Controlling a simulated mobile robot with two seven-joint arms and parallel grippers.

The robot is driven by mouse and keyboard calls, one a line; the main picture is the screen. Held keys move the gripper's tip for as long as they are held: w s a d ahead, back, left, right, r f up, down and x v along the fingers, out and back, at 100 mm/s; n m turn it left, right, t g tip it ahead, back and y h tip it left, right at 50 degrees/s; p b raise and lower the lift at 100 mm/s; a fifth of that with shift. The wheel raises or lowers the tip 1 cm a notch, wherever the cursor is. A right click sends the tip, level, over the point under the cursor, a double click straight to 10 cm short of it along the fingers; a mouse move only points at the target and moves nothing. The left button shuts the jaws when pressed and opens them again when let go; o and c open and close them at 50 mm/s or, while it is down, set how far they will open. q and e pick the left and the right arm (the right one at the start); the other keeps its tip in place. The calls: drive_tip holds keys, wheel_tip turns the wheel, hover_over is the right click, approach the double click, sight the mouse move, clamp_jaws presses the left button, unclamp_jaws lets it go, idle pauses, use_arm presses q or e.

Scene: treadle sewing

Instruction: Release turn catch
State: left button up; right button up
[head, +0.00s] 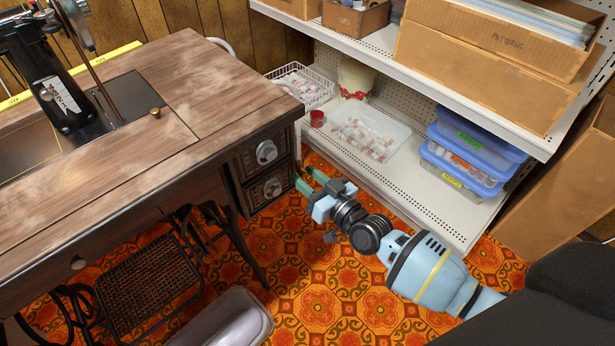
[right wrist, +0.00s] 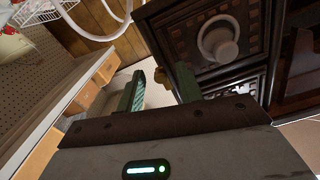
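The wooden sewing table (head: 215,85) has two dark carved drawers on its right side, an upper one (head: 250,157) and a lower one (head: 257,195), each with a round pale knob. My right gripper (head: 309,181) is beside the drawer stack, low over the floor. Its green fingers are apart in the right wrist view (right wrist: 160,74). A small brass piece (right wrist: 161,75), possibly the turn catch, shows between the fingertips, near the cabinet's corner. I cannot tell whether a finger touches it or how it is turned. My left gripper is out of view.
A white metal shelf (head: 425,205) stands to the right, holding a wire basket (head: 305,85), a clear tray (head: 365,130) and blue-lidded boxes (head: 470,155). A brass knob (head: 155,113) stands on the tabletop. Patterned floor (head: 330,285) lies open between table and shelf.

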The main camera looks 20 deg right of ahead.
drive_tip(key=p+v, duration=0.2)
drive_tip(key=v, duration=0.5)
drive_tip(key=shift+s+d, duration=0.15)
drive_tip(key=shift+s, duration=0.2)
idle(0.4)
